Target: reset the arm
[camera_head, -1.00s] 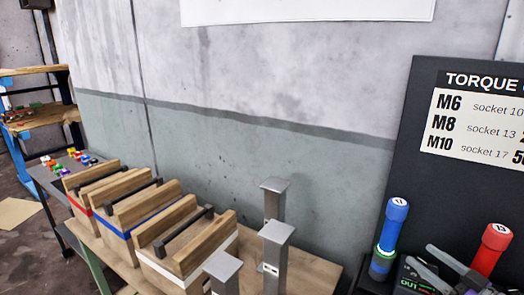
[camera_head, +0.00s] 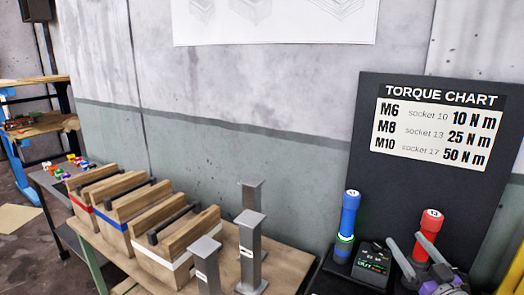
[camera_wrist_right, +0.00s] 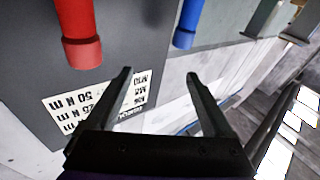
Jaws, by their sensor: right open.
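My right gripper (camera_head: 406,246) is at the lower right of the head view, in front of the red-topped tool. Its two fingers are spread apart with nothing between them. In the right wrist view the open gripper (camera_wrist_right: 157,76) also shows empty, with the red tool (camera_wrist_right: 78,32) and the blue tool (camera_wrist_right: 188,25) beyond its fingertips, apart from them. My left gripper is not in view.
A dark board with a torque chart (camera_head: 440,130) stands behind the blue tool (camera_head: 349,215), the red tool (camera_head: 430,222) and a small dark box (camera_head: 372,262). Grey posts (camera_head: 250,235) and wooden boxes (camera_head: 180,240) with coloured bands stand to the left.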

